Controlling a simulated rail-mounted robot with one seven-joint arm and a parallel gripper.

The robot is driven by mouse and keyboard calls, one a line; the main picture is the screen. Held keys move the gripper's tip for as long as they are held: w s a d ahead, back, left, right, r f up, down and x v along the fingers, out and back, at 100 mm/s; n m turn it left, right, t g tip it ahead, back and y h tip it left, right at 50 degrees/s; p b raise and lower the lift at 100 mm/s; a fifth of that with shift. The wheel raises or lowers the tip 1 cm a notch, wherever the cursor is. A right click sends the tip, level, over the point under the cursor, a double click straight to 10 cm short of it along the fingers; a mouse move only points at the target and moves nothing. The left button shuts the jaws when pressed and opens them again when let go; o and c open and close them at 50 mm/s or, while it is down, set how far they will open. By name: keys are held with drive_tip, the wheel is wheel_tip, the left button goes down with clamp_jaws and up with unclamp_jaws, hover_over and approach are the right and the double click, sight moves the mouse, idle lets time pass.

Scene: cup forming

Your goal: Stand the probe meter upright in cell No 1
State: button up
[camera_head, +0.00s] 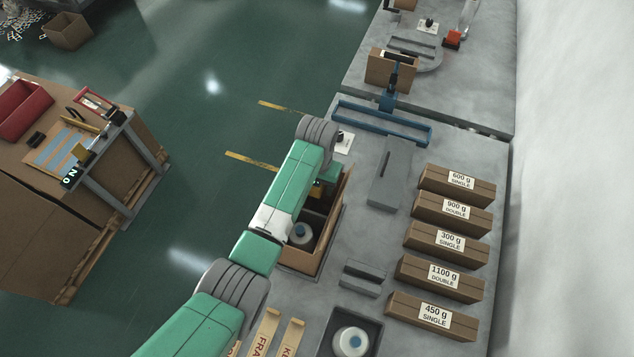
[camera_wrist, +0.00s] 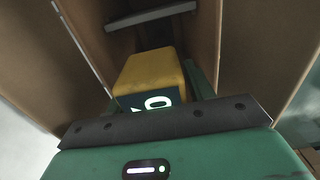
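The yellow probe meter (camera_wrist: 150,75) shows in the wrist view, its dark face with pale characters turned to the camera. Green finger parts of my gripper (camera_wrist: 203,82) flank it, and my gripper appears shut on it. In the head view, my gripper (camera_head: 327,176) is over the far part of an open cardboard box (camera_head: 305,263), with a bit of yellow below it. Cardboard walls rise on both sides of the meter in the wrist view. The meter's lower end and the cell numbers are hidden, so I cannot tell whether it touches the floor.
Labelled cartons (camera_head: 443,239) line the bench's right side. A grey block (camera_head: 390,175) and a blue frame (camera_head: 385,120) lie beyond the box.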

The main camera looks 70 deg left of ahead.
drive_tip(key=shift+o, duration=0.9)
wheel_tip(320, 180, up, 8)
drive_tip(key=shift+f, duration=0.1)
